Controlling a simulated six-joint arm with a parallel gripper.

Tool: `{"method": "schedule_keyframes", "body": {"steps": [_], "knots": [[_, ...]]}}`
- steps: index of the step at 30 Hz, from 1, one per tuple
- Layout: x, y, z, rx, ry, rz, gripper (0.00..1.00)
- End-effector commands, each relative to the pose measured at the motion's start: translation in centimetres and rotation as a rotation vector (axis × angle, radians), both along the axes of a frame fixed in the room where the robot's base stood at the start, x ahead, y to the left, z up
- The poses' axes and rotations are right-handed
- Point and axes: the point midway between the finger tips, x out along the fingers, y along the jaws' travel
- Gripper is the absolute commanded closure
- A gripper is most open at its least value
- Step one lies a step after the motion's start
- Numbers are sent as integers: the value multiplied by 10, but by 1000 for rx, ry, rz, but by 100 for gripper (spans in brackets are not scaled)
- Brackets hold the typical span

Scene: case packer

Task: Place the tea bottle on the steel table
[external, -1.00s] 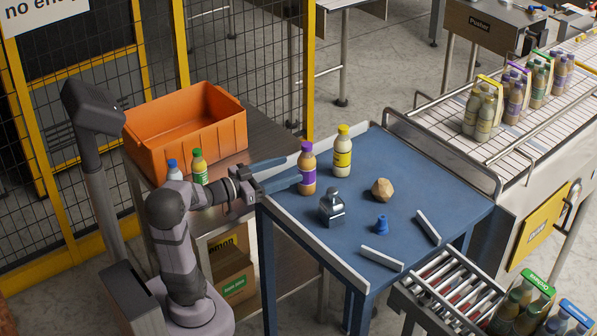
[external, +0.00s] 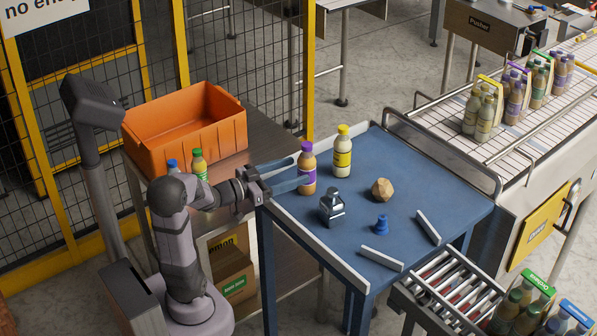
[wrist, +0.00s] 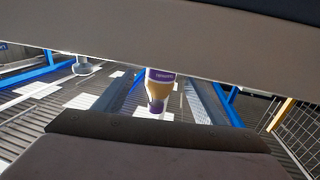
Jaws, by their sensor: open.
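The purple-capped bottle (external: 308,172), with a purple label and tan contents, stands upright on the blue table (external: 420,205). A yellow-capped bottle (external: 342,155) stands behind it to the right. Green-capped (external: 199,166) and blue-capped (external: 173,168) bottles stand on the steel table (external: 262,140) at left. I cannot read which is the tea. My gripper (external: 297,172) is open and level, its fingers reaching to the purple-capped bottle from the left. In the wrist view that bottle (wrist: 160,90) shows in the gap between the jaws, partly hidden; contact cannot be told.
An orange crate (external: 185,160) fills much of the steel table. On the blue table are a metal block with a knob (external: 332,208), a tan faceted lump (external: 382,190), a blue piece (external: 381,225) and white rails (external: 381,260). Wire fencing stands behind the steel table.

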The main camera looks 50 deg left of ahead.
Motion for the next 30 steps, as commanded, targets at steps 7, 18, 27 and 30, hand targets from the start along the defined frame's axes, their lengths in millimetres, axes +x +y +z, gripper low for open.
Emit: {"method": "schedule_keyframes", "body": {"steps": [7,18,27,30], "knots": [[6,-1,2,-1,1,-2,35],[46,-7,7,-1,2,-1,35],[52,-7,6,0,0,2,35],[52,-7,6,0,0,2,47]]}}
